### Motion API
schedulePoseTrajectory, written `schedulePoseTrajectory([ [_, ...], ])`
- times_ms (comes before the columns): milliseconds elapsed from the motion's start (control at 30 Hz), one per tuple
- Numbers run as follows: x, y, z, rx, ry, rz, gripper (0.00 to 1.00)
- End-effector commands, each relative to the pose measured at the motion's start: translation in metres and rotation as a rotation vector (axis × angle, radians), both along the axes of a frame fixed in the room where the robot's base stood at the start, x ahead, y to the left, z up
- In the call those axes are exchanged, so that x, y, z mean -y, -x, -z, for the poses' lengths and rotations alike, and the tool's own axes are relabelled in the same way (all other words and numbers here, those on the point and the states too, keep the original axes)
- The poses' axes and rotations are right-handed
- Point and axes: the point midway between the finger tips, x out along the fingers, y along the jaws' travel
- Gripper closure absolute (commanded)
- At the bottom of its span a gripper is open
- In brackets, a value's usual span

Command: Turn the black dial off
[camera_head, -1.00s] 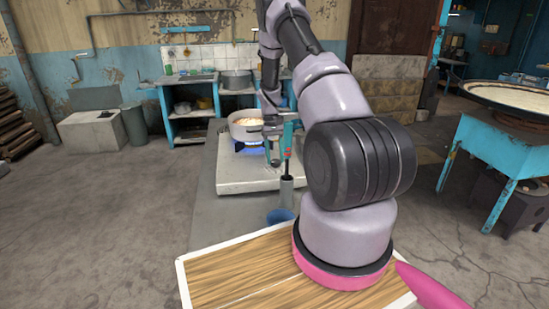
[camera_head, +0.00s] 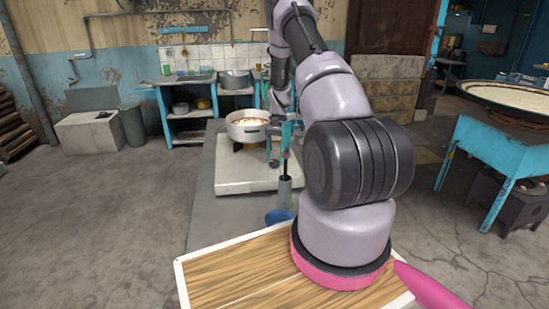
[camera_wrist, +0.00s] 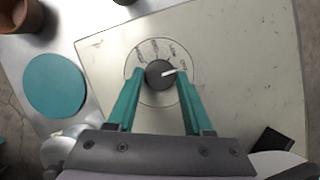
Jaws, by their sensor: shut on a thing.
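The black dial (camera_wrist: 160,75) sits on the pale top of the stove (camera_wrist: 225,60) in the wrist view. A white pointer on it points right, towards a label at the right end of the marked arc. My gripper (camera_wrist: 160,82) has its teal fingers on either side of the dial, shut on it. In the head view my gripper (camera_head: 276,150) is at the right of the stove (camera_head: 235,178), and the dial is hidden. A white pot (camera_head: 248,126) stands on the burner, with no blue flame visible under it.
A round teal disc (camera_wrist: 54,84) lies left of the dial in the wrist view. A shelf unit (camera_head: 192,118) stands behind.

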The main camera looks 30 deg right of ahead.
Motion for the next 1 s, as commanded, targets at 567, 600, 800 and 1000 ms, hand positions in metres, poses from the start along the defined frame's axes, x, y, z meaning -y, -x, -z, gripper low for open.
schedulePoseTrajectory([
  [567,0.0,0.0,0.0,0.001,0.0,0.001,0.19],
  [600,0.0,0.0,0.0,0.001,0.0,0.001,0.19],
  [800,0.002,-0.003,-0.008,0.002,0.0,0.002,0.19],
  [1000,0.011,-0.015,-0.042,0.005,0.001,0.002,0.19],
])
